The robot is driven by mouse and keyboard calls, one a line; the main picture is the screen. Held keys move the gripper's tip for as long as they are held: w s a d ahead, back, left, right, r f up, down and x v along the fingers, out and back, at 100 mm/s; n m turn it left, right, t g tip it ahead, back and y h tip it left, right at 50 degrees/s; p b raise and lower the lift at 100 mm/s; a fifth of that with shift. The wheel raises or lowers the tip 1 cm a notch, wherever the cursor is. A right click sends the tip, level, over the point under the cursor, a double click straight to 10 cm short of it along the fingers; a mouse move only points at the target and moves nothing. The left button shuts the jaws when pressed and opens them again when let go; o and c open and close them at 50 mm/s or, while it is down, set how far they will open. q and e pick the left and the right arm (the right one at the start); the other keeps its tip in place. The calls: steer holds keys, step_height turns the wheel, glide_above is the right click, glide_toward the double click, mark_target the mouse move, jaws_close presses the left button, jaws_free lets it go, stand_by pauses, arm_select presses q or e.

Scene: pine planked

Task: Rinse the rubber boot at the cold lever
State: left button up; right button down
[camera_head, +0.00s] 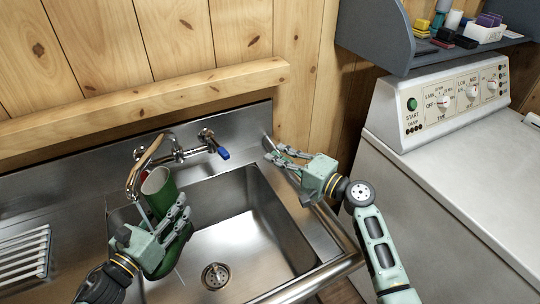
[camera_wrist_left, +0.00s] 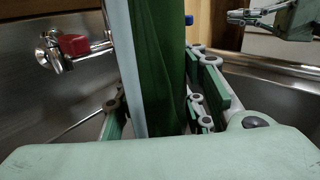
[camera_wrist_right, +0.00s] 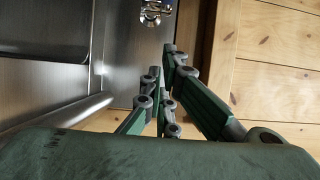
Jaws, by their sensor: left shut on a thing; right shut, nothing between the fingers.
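The green rubber boot (camera_head: 160,198) is held over the sink, under the curved tap spout (camera_head: 133,180), its opening facing up. My left gripper (camera_head: 182,212) is shut on the boot; the boot's shaft (camera_wrist_left: 165,70) stands between the fingers in the left wrist view. A pale streak (camera_wrist_left: 128,75) runs down beside the boot, looking like water from the spout. The blue cold lever (camera_head: 223,153) is at the tap's right end. My right gripper (camera_head: 278,157) is shut and empty, right of the lever and apart from it.
The steel sink basin (camera_head: 265,235) has a drain (camera_head: 215,276) and is otherwise empty. A wire rack (camera_head: 24,255) lies at the left. A white appliance (camera_head: 450,190) stands at the right, below a grey shelf (camera_head: 375,30) with small items. A wooden rail (camera_head: 150,105) runs behind the tap.

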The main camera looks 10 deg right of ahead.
mark_target(217, 145)
arm_select(q)
steer(key=shift+w, duration=0.1)
arm_select(e)
steer(key=w+a, duration=0.4)
steer(key=a, duration=0.5)
steer(key=shift+w, duration=0.15)
steer(key=shift+f, duration=0.1)
